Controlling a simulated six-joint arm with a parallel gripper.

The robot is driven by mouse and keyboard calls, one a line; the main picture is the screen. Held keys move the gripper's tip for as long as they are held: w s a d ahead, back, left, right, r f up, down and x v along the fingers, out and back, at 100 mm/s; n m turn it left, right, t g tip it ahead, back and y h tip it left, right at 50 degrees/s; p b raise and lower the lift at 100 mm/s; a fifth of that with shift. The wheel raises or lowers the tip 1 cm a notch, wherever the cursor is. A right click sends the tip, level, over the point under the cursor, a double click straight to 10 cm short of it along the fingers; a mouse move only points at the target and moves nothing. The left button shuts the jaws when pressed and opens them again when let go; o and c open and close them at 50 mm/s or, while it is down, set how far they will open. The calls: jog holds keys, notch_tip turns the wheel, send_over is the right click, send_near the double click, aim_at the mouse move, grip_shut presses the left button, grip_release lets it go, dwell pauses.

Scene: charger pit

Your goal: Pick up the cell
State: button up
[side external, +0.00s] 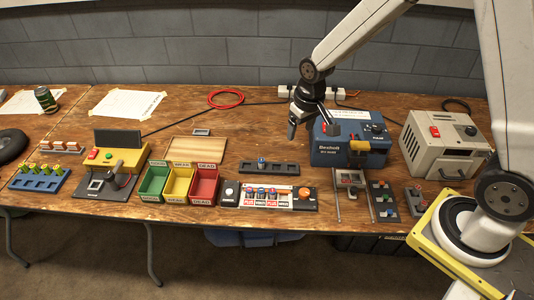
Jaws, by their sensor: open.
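Several small cell-like cylinders are in view, and I cannot tell which one is the cell meant. One with a blue top, a cell (262,163), stands upright in a long dark rack (285,169) in the middle of the table. A row of cells with blue and red tops (268,192) sits in the panel in front of it. My gripper (307,125) is open and empty, hanging above the table behind the rack and to its right, beside the blue box. It is apart from the cells.
Green, yellow and red bins (205,187) stand left of the rack. A blue machine (345,148) is close to my gripper's right, with a beige box (440,146) beyond. A red cable loop (226,98) lies behind. A blue rack (39,178) is far left.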

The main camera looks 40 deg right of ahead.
jog(key=w+f, duration=0.6)
jog(key=w, duration=0.2)
jog(key=m+g, duration=0.2)
send_over(261, 160)
notch_tip(261, 160, down, 7)
jog(key=shift+s+f, duration=0.15)
jog(key=shift+f, duration=0.05)
jog(key=shift+w+f, duration=0.25)
jog(key=shift+f, duration=0.25)
jog(key=shift+f, duration=0.1)
jog(key=shift+f, duration=1.2)
jog(key=shift+s+d+f, duration=0.1)
jog(key=shift+f, duration=2.5)
